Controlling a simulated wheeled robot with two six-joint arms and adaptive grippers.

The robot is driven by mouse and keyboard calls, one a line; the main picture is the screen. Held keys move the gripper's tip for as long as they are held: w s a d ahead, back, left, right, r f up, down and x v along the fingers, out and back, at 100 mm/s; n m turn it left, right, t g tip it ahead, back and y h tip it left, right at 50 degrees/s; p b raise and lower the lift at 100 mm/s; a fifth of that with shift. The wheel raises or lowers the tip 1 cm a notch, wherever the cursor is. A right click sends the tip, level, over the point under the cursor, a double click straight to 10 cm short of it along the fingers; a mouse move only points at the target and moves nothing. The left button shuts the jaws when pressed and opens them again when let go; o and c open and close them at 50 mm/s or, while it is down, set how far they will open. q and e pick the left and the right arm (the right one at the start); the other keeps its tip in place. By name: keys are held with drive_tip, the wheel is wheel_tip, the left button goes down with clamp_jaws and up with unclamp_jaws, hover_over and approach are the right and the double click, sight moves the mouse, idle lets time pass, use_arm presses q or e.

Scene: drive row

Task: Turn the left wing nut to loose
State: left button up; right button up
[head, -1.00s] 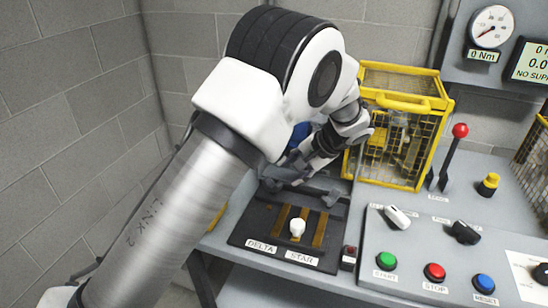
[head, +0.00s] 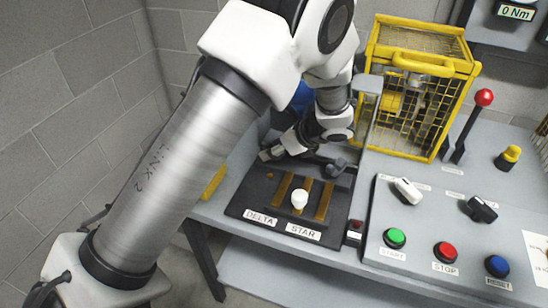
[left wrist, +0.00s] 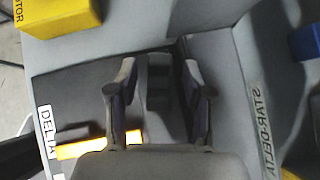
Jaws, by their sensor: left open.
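The dark terminal board (head: 262,205) lies on the bench, with brass bars (head: 322,200), a white knob (head: 299,199) and DELTA and STAR labels at its front. I cannot make out a left wing nut clearly; a small brown spot (head: 269,176) shows at the board's left. My left gripper (head: 302,160) is over the back of the board, its fingers spread and pointing down. In the left wrist view the open fingers (left wrist: 158,75) flank a dark block (left wrist: 158,95), with nothing visibly held. A brass bar (left wrist: 98,145) shows beside the DELTA label. My right gripper is out of view.
A yellow mesh cage (head: 415,95) stands behind right of the board, beside a red-knobbed lever (head: 470,125).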

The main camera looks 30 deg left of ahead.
use_arm(q)
drive_tip(key=shift+s+r, duration=0.1)
clamp_jaws()
drive_tip(key=shift+r+n+g+p, duration=0.25)
drive_tip(key=shift+n+g+p, duration=0.3)
drive_tip(key=shift+p, duration=0.65)
drive_tip(key=shift+f+n, duration=0.2)
drive_tip(key=shift+n, duration=0.05)
drive_tip(key=shift+f, duration=0.1)
unclamp_jaws()
drive_tip(key=v, duration=0.7)
drive_tip(key=shift+d, duration=0.15)
